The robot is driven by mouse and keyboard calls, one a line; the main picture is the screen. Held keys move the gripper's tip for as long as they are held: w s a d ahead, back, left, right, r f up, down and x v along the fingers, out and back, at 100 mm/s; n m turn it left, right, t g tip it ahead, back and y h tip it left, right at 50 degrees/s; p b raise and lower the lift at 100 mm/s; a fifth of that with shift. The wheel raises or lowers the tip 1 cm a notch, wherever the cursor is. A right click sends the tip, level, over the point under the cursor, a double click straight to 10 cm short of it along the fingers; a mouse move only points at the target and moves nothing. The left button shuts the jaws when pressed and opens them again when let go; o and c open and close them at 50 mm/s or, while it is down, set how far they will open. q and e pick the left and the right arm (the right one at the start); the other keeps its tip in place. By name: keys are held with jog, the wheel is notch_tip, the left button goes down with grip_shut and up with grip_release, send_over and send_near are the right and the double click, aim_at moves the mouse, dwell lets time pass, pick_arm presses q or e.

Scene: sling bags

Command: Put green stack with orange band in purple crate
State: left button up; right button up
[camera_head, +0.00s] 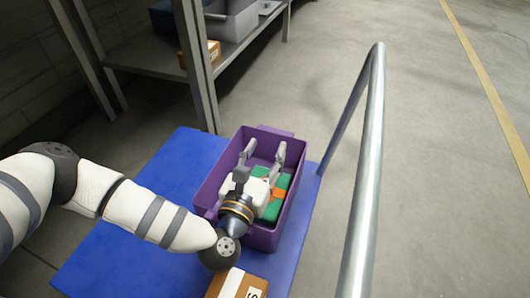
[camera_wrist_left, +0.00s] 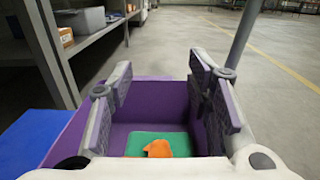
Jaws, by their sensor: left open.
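The purple crate (camera_head: 212,182) stands on a blue platform, and its walls also show in the left wrist view (camera_wrist_left: 148,100). The green stack (camera_head: 283,182) with an orange band lies inside the crate, towards its right side in the head view. In the left wrist view the green stack (camera_wrist_left: 137,140) shows beyond my gripper's base, with its orange band (camera_wrist_left: 158,149) on top. My left gripper (camera_head: 263,151) is over the crate with its fingers spread apart and nothing between them. It hides part of the stack. My right gripper is not in view.
A cardboard box (camera_head: 237,284) with a label sits at the near edge beside the crate. The blue platform (camera_head: 125,250) is clear to the left. A metal rail (camera_head: 362,190) rises close on the right. A shelf (camera_head: 150,60) with bins stands behind.

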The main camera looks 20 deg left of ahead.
pick_arm(q)
jog(key=s+p, duration=0.2)
jog(key=s, duration=0.9)
jog(key=shift+s+f, duration=0.2)
jog(key=shift+s, duration=0.1)
